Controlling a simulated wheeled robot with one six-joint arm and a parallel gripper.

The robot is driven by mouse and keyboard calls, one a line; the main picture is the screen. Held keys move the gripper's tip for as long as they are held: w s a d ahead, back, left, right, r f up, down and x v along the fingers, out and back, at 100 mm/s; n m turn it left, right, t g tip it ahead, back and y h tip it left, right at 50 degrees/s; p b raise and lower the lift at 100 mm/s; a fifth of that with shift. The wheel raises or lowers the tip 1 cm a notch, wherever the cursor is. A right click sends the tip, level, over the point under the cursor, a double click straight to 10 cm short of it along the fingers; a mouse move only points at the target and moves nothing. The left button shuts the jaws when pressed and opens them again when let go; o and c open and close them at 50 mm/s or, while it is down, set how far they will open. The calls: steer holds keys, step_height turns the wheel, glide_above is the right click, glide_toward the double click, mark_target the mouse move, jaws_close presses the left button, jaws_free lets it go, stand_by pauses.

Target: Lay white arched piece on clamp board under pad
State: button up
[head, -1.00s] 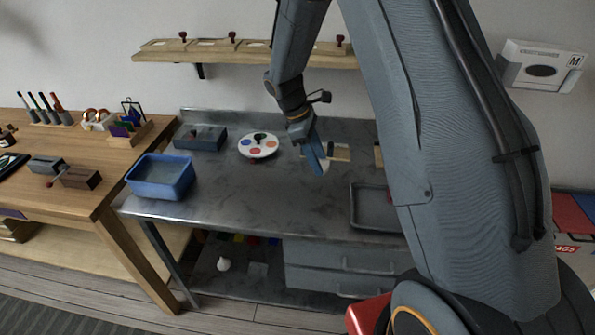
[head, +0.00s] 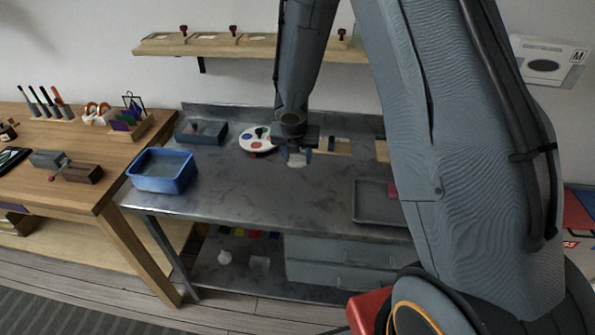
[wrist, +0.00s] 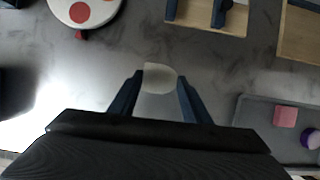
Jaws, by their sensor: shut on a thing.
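The white arched piece (wrist: 160,77) is between the two blue fingers of my gripper (wrist: 159,87) in the wrist view; its arch is hard to make out. In the head view, the pale piece (head: 297,161) shows small below my gripper (head: 296,154), over the grey bench. The clamp board (head: 334,147) is a light wooden board with dark blue clamp parts, behind and to the right of my gripper. It also shows at the top of the wrist view (wrist: 233,23), apart from the piece. The pad cannot be made out clearly.
A white palette (head: 257,141) with coloured spots lies left of my gripper. A second wooden board (wrist: 300,35) and a grey tray (wrist: 247,112) with a pink block (wrist: 285,116) are to the right. A blue tub (head: 162,171) stands at the bench's left. The bench front is clear.

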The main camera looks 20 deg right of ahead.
mark_target(297, 166)
steer(key=shift+f+b, duration=1.3)
steer(key=shift+f, duration=1.05)
steer(key=shift+f, duration=0.1)
steer(key=o, duration=1.1)
